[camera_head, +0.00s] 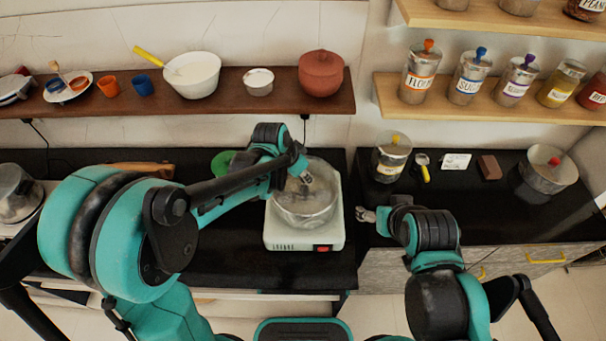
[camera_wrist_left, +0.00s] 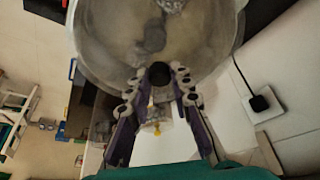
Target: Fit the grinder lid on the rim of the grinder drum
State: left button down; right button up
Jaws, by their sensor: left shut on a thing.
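The grinder has a pale base (camera_head: 283,238) with a red switch and stands on the black counter. Its round metallic drum (camera_head: 290,218) sits on top. The clear grinder lid (camera_head: 322,181) is over the drum, and I cannot tell whether its edge touches the rim all round. My left gripper (camera_head: 304,178) is above the lid, shut on its knob. In the left wrist view the fingers (camera_wrist_left: 158,86) close around the dark knob (camera_wrist_left: 159,74), with the wide round lid (camera_wrist_left: 110,42) beyond. My right gripper (camera_head: 367,214) is to the right of the grinder, apart from it; its fingers are too small to judge.
A jar (camera_head: 391,160) with a yellow knob, a yellow-handled spoon (camera_head: 424,170), a brown block (camera_head: 490,167) and a metal pot (camera_head: 547,172) stand on the right counter.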

pick_arm(q)
jog(key=shift+f+b, duration=0.35)
dwell(0.4)
jog(key=c, duration=0.7)
grip_release()
jog(key=shift+r, duration=0.1)
jog(key=shift+r+p, duration=2.35)
jog(key=shift+r, duration=0.8)
